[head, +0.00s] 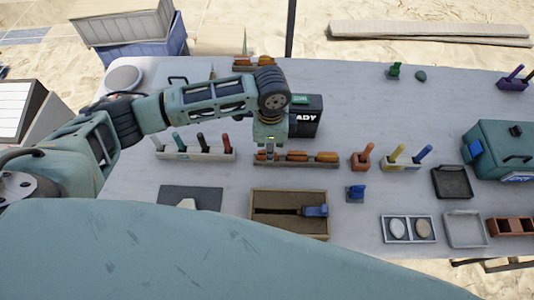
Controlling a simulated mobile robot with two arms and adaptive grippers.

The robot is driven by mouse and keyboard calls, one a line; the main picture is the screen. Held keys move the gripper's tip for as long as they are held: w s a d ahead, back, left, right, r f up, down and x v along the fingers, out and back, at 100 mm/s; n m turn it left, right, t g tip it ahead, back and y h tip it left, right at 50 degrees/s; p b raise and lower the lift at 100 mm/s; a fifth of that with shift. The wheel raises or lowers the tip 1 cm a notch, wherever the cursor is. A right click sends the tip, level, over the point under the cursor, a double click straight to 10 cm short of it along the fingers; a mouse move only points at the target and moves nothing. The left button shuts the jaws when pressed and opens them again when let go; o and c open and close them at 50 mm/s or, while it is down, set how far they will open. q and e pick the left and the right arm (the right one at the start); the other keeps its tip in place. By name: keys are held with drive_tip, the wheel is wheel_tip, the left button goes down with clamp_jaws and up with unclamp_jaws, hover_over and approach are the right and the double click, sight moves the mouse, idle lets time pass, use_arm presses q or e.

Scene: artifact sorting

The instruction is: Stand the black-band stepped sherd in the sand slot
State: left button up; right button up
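A wooden-rimmed sand tray (290,232) stands near the table's front edge, with a dark slot across its sand and a blue-handled tool (316,211) at its right side. A small pale piece (187,204) lies on a dark mat (205,193) to the left; my own body hides its lower part, and I cannot tell if it is the black-band stepped sherd. My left gripper (270,147) points down above the left part of a rack holding orange-brown pieces (310,158). Its fingers are too small to read. My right gripper is not in view.
A holder with several coloured handles (195,154) stands left of the gripper. A black box (305,115) stands behind it. A teal case (500,150), dark tray (452,182) and a two-disc tray (408,240) are on the right. The back middle-right of the table is fairly clear.

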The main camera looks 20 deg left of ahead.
use_arm(q)
drive_tip(key=f, duration=0.3)
drive_tip(key=shift+w, duration=0.2)
drive_tip(key=c, duration=0.6)
clamp_jaws()
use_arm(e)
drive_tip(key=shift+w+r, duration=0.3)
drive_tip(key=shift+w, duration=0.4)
